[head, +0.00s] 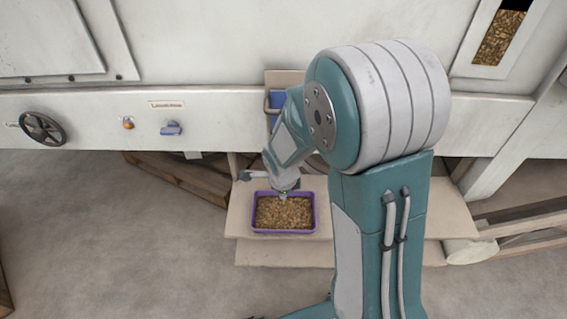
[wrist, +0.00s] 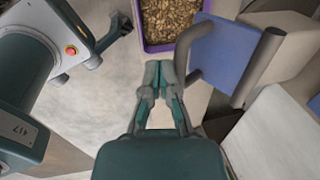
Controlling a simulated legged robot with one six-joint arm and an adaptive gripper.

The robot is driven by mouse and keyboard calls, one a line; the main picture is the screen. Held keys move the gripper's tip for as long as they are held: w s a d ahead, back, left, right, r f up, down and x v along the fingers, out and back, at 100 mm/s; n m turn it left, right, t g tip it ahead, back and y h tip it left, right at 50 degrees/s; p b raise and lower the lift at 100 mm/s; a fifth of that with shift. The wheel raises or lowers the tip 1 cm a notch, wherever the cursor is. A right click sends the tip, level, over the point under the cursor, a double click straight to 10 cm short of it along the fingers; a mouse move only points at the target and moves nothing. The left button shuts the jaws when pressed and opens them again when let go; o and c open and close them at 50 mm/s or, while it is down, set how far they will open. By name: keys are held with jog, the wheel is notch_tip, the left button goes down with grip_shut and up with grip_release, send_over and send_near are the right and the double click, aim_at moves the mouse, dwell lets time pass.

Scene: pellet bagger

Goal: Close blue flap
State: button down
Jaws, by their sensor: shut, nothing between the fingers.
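The blue flap (head: 276,99) is on the machine front below the panel, partly hidden behind my arm in the head view. In the wrist view the blue flap (wrist: 222,52) shows at upper right, with a grey bar handle (wrist: 190,55) along its side. My gripper (wrist: 162,72) is shut and empty, its fingertips just left of that handle; I cannot tell whether they touch it. In the head view my gripper (head: 283,194) is at the end of the arm, over the back edge of a purple tray (head: 254,215) filled with brown pellets.
The tray sits on a beige step (head: 238,222) under the machine. A black handwheel (head: 43,129), an orange button (head: 128,123) and a blue knob (head: 171,128) are on the panel at left. A wooden pallet (head: 180,178) lies below. The floor at left is open.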

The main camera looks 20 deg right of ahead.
jog(key=shift+w+x, duration=0.15)
jog(key=shift+x, duration=0.85)
jog(key=shift+w+x, duration=0.15)
jog(key=shift+x, duration=0.8)
jog(key=shift+w+d, duration=0.1)
